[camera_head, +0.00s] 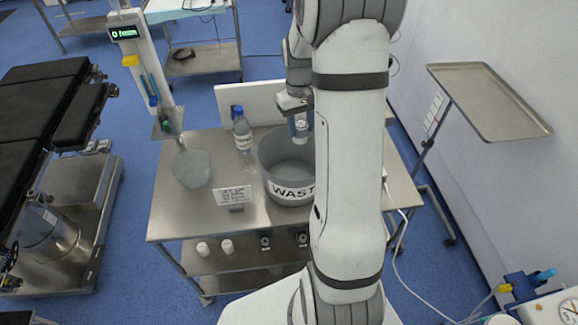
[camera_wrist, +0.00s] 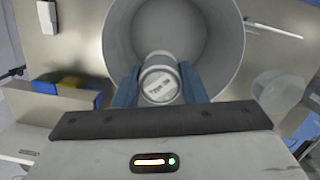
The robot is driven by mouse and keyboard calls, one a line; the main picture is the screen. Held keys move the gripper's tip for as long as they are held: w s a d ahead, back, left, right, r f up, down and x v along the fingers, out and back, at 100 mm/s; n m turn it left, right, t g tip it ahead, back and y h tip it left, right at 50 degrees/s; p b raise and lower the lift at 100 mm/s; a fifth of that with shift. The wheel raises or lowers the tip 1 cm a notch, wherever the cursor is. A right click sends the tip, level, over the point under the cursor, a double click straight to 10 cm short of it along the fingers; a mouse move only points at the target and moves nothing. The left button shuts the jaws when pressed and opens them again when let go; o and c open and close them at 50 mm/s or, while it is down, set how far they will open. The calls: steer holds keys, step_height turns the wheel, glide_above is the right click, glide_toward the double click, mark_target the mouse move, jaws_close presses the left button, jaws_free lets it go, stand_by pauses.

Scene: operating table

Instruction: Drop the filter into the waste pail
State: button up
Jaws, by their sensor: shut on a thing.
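The filter (camera_wrist: 160,80) is a small light-grey cylinder with a printed white label on its end. My gripper (camera_wrist: 160,84) is shut on it, with one blue finger on each side. In the wrist view the filter is seen against the inside of the grey waste pail (camera_wrist: 118,40). In the head view the waste pail (camera_head: 272,165), marked "WAST…", stands on the steel table, its right part hidden by my arm. My gripper (camera_head: 299,128) is over the pail's opening near its back right rim, and the filter is hard to make out there.
On the steel table (camera_head: 175,222) stand a labelled bottle with a blue cap (camera_head: 242,131), a translucent bowl (camera_head: 191,168) and a printed sign (camera_head: 234,197), all left of the pail. A white panel (camera_head: 262,101) rises behind. A tray stand (camera_head: 488,100) is at right.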

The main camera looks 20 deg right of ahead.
mark_target(300, 139)
steer(key=shift+f+b, duration=1.65)
steer(key=shift+f, duration=1.1)
steer(key=shift+s, duration=0.1)
steer(key=o, duration=1)
steer(key=shift+r, duration=0.1)
steer(key=r, duration=0.2)
steer(key=r+b, duration=0.1)
steer(key=r, duration=0.1)
steer(key=w+r, duration=0.1)
steer(key=r, duration=0.1)
steer(key=shift+r, duration=0.85)
steer(key=shift+a, duration=0.1)
